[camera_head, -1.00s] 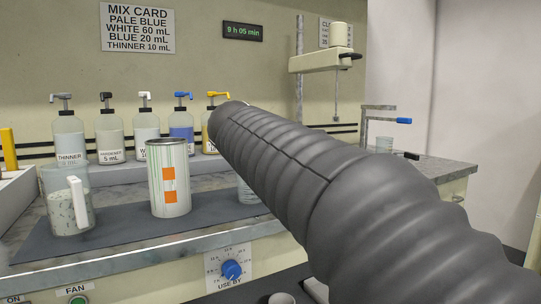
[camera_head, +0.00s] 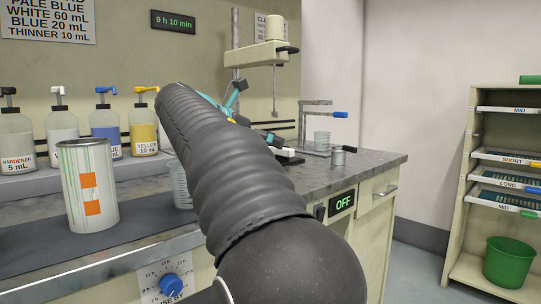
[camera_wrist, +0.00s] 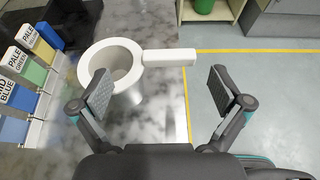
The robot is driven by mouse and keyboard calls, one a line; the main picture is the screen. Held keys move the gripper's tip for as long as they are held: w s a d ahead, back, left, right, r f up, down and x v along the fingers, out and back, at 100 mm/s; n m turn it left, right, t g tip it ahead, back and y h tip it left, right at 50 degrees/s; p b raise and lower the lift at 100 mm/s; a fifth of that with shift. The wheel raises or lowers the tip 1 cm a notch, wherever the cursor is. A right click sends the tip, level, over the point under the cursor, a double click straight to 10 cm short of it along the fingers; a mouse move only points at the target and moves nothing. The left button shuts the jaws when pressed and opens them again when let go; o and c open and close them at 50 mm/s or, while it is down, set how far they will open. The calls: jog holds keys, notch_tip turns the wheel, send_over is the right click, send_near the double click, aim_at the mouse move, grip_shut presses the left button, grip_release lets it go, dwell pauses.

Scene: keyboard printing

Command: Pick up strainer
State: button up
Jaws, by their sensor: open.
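The strainer (camera_wrist: 112,58) shows in the wrist view as a white ring-shaped funnel with a straight white handle (camera_wrist: 170,57) pointing right. It is at the right edge of the grey marbled worktop, and the handle reaches out past that edge. My gripper (camera_wrist: 162,91) is open and empty. In the head view my arm covers most of the gripper, and I cannot make out the strainer there.
Colour-labelled cards (camera_wrist: 30,75) stand left of the strainer. In the head view, a striped can (camera_head: 90,200), pump bottles (camera_head: 105,130) and a small grey cup (camera_head: 338,157) are on the counter. A shelf rack (camera_head: 500,170) and green bin (camera_head: 509,262) stand right, past open floor.

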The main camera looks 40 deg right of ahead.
jog(key=shift+s+b+x, duration=0.1)
jog(key=shift+b+x, duration=0.15)
jog(key=shift+x, duration=1.25)
jog(key=shift+s+b+x, duration=0.15)
jog(key=shift+b+x, duration=0.1)
jog(key=shift+x, duration=1.25)
jog(key=shift+a+f, duration=0.1)
jog(key=shift+f, duration=0.1)
jog(key=c, duration=0.8)
